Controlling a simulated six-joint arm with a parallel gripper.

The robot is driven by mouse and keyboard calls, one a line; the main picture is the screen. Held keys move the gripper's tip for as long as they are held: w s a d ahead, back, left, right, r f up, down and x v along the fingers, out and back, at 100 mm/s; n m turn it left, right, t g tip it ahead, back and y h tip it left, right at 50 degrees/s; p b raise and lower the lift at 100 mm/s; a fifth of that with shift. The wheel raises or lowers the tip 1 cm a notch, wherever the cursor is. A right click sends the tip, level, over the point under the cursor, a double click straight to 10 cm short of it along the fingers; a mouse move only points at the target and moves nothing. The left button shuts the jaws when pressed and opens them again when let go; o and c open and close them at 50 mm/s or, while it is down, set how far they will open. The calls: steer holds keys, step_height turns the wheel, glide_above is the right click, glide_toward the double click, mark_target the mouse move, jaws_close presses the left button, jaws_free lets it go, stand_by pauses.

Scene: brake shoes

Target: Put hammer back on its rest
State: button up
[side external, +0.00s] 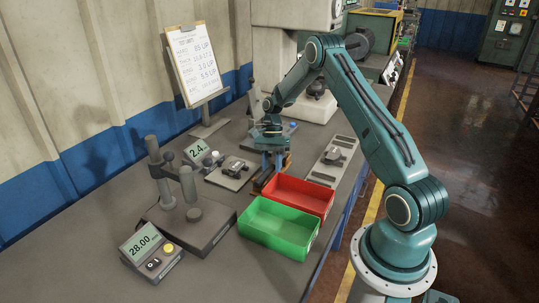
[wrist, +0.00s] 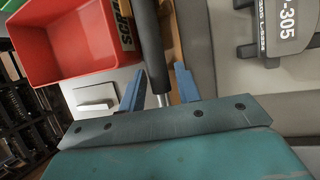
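My gripper (side external: 272,165) is low over the bench behind the red bin, pointing down. In the wrist view its two blue fingers (wrist: 160,70) stand apart, with visible gaps beside a dark rod-like handle with a bright metal end (wrist: 150,45) between them. This looks like the hammer's handle; its head is not visible. The fingers do not appear closed on it. A brown, wood-like piece (wrist: 184,50) shows beside the right finger; it also shows below the gripper in the side view (side external: 262,181). I cannot tell whether it is the hammer's rest.
The red bin (side external: 303,177) and green bin (side external: 288,221) stand close in front of the gripper. A grey plate with a part (side external: 334,160) lies to the right. A gauge stand (side external: 188,217) and displays are at left. A clipboard (side external: 198,63) stands behind.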

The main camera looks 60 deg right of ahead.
steer(key=shift+o, duration=0.9)
steer(key=shift+r, duration=0.1)
steer(key=v, duration=0.7)
steer(key=shift+r, duration=0.15)
steer(key=shift+o, duration=0.4)
steer(key=shift+d, duration=0.1)
